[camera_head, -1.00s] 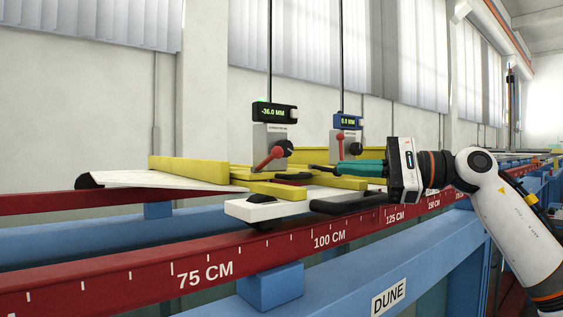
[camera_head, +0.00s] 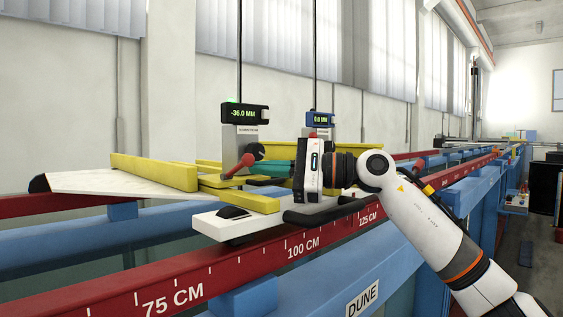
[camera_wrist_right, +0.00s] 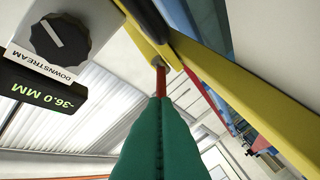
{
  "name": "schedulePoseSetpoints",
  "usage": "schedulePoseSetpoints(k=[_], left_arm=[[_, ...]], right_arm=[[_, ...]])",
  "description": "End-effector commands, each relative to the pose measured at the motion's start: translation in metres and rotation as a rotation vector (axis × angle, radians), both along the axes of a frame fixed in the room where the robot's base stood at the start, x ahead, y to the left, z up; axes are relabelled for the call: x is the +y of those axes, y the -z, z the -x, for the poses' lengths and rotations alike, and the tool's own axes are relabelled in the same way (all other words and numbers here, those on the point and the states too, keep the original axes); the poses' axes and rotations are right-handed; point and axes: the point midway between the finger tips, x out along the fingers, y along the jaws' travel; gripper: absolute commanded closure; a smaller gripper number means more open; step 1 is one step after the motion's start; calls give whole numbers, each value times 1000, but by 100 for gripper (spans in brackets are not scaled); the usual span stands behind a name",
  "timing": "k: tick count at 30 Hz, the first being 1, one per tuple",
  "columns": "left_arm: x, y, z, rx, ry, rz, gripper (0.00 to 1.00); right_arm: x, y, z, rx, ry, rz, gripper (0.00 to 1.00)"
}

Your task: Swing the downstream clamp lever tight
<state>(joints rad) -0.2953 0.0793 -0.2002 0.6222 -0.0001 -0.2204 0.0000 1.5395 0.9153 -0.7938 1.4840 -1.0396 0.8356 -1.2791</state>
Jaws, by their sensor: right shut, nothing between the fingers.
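The downstream clamp lever (camera_head: 238,166) is a red handle pointing down and left from a black hub under the display reading -36.0 MM. My right gripper (camera_head: 251,169), with teal fingers, comes in from the right, and its tips are close to the lever. In the right wrist view, the shut teal fingers (camera_wrist_right: 160,100) point at a red rod (camera_wrist_right: 161,82), which looks like the lever; I cannot tell whether they touch. The black downstream knob (camera_wrist_right: 60,40) is at upper left there. My left gripper is not in view.
A second gauge (camera_head: 319,119) reading 0.0 MM stands to the right, with another red lever knob (camera_head: 308,162) partly behind my gripper. Yellow rails (camera_head: 150,171), a white plate (camera_head: 211,223) and the red scale rail (camera_head: 215,277) surround the gauges.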

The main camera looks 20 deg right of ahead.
Motion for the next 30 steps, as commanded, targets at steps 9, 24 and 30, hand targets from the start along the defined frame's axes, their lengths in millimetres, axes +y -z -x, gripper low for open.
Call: schedulePoseSetpoints(k=[9, 24, 30], left_arm=[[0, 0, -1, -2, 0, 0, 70], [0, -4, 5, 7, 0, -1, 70], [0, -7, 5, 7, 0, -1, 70]], right_arm=[[1, 1, -1, 0, -1, 1, 100], [2, -5, -2, 0, -1, 0, 100], [3, -10, -4, 0, -1, 0, 100]])
